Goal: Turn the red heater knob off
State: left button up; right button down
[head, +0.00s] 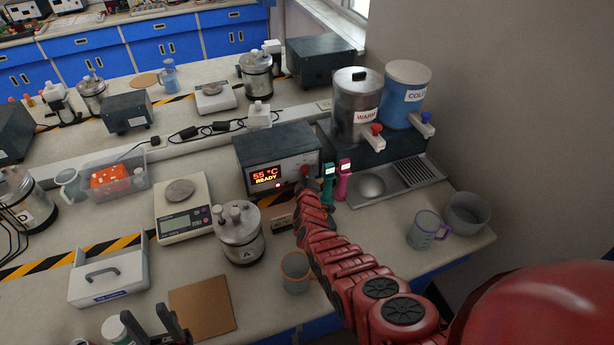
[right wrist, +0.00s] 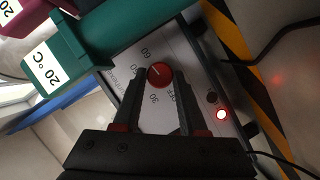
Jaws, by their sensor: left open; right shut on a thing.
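The heater box (head: 277,157) stands on the bench; its display (head: 266,176) reads 55 °C READY. In the right wrist view its red knob (right wrist: 159,75) sits on a pale dial plate with 60, 30 and OFF marks. The knob's light pointer line is toward the upper left, on the 60 side, away from OFF. A red lamp (right wrist: 221,114) is lit. My right gripper (right wrist: 161,78) is shut on the red knob, a finger on each side. In the head view my right arm hides most of that gripper. My left gripper (head: 165,325) is open and empty at the bottom edge.
Green (head: 328,180) and magenta (head: 343,178) bottle-like items stand close right of the heater. A metal canister (head: 240,240), a scale (head: 183,207) and a glass cup (head: 296,270) are nearby. WARM (head: 357,100) and COLD (head: 406,92) tanks stand behind right.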

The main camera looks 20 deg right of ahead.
jog(key=shift+f+n+h+b, duration=0.35)
jog(key=shift+n+b, duration=0.15)
jog(key=shift+b, duration=0.15)
jog(key=n+b, duration=0.1)
jog(key=b, duration=0.4)
jog(key=shift+f+n+t+b, duration=0.2)
jog(key=shift+n+t+b, duration=0.1)
jog(key=shift+n+t, duration=0.1)
jog(key=shift+r+h, duration=0.15)
jog(key=shift+h, duration=0.2)
jog(key=shift+r, duration=0.2)
jog(key=shift+c, duration=2.2)
grip_release()
jog(key=shift+r, duration=0.15)
